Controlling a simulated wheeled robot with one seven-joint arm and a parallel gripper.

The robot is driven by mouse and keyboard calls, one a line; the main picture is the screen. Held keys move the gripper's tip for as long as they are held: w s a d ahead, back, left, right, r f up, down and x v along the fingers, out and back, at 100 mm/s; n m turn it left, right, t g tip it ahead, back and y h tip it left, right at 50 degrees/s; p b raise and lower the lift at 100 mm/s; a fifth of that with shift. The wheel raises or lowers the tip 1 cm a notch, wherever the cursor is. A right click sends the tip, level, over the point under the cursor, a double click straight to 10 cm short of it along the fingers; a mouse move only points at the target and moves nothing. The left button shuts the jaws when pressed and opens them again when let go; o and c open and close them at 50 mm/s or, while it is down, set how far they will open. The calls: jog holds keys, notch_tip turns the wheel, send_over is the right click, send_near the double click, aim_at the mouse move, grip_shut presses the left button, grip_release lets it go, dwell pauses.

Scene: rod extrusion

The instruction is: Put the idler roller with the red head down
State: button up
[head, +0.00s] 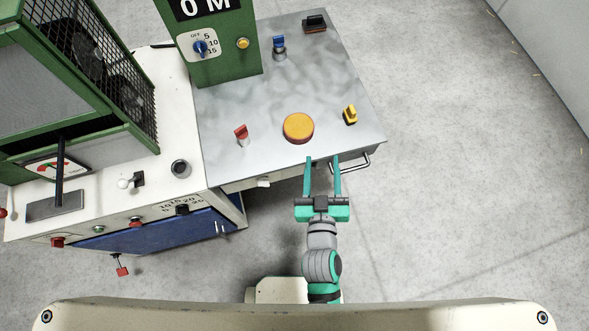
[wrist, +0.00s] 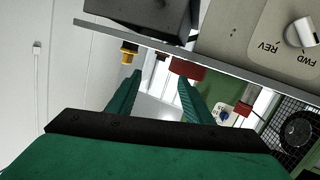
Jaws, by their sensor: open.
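The idler roller with the red head (head: 241,131) stands on the left front part of the grey metal table top (head: 220,110); its red head shows above a short pale body. My gripper (head: 322,164) is open and empty at the table's front edge, to the right of the red-headed roller and apart from it. In the wrist view my gripper (wrist: 159,78) shows two spread green fingers with nothing between them. Red parts show beyond the fingers there, but I cannot tell which is the roller's head.
A large orange dome button (head: 298,128) lies between the red-headed roller and a yellow-headed piece (head: 350,114). A blue-headed piece (head: 279,46) and a dark switch (head: 315,23) stand farther back. A green control post (head: 222,45) rises at the back left. Open floor lies right.

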jog(key=s+a, duration=0.3)
jog(key=s, duration=0.6)
jog(key=s+a+m, duration=0.1)
jog(key=s+a, duration=0.3)
jog(key=s, duration=0.5)
jog(key=shift+s+r+g+y, duration=0.15)
jog(key=shift+s+g+y, duration=0.1)
jog(key=shift+g+y, duration=0.15)
